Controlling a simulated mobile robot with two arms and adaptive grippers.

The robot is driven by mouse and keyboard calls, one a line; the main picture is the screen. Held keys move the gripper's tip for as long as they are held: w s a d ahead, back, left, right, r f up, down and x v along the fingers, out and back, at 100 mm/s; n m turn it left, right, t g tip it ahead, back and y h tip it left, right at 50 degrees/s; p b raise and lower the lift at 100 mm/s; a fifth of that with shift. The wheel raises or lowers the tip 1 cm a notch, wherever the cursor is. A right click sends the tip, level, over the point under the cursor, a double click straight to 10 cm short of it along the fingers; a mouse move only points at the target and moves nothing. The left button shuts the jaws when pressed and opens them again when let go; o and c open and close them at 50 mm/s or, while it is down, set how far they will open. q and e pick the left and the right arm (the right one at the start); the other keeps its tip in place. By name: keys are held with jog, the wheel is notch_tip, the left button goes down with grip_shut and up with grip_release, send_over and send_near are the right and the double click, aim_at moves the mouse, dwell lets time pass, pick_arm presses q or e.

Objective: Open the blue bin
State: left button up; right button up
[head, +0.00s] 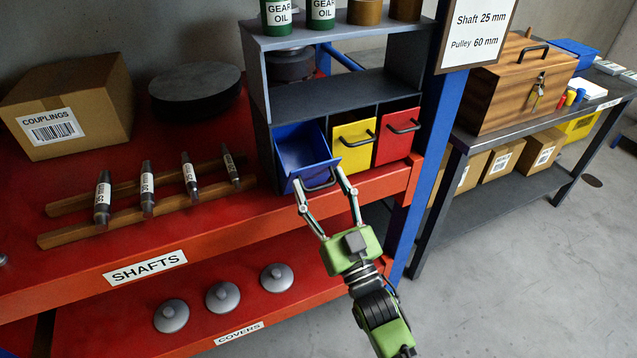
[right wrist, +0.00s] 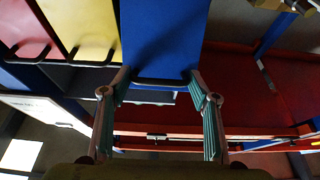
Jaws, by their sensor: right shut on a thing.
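The blue bin (head: 303,150) is in the lower left compartment of the grey rack (head: 345,97) in the head view. It is tilted out at the top, and its inside shows. Its front also fills the upper middle of the right wrist view (right wrist: 160,38). My right gripper (head: 319,183) is shut on the bin's dark bar handle (right wrist: 160,83), with one finger near each end of it. My left gripper is not in view.
A yellow bin (head: 353,143) and a red bin (head: 397,138) sit closed to the right. A blue post (head: 440,110) rises right of the bins. Covers (head: 222,298) lie on the lower shelf.

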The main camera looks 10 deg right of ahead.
jog(key=shift+s+d+f, duration=0.1)
jog(key=shift+s+f, duration=0.15)
jog(key=shift+f, duration=0.25)
jog(key=shift+s+f, duration=0.2)
jog(key=shift+f, duration=0.3)
jog(key=o, duration=1.5)
jog(key=shift+o, duration=0.2)
jog(key=shift+w, duration=0.1)
jog(key=shift+r, duration=0.15)
jog(key=v, duration=1.2)
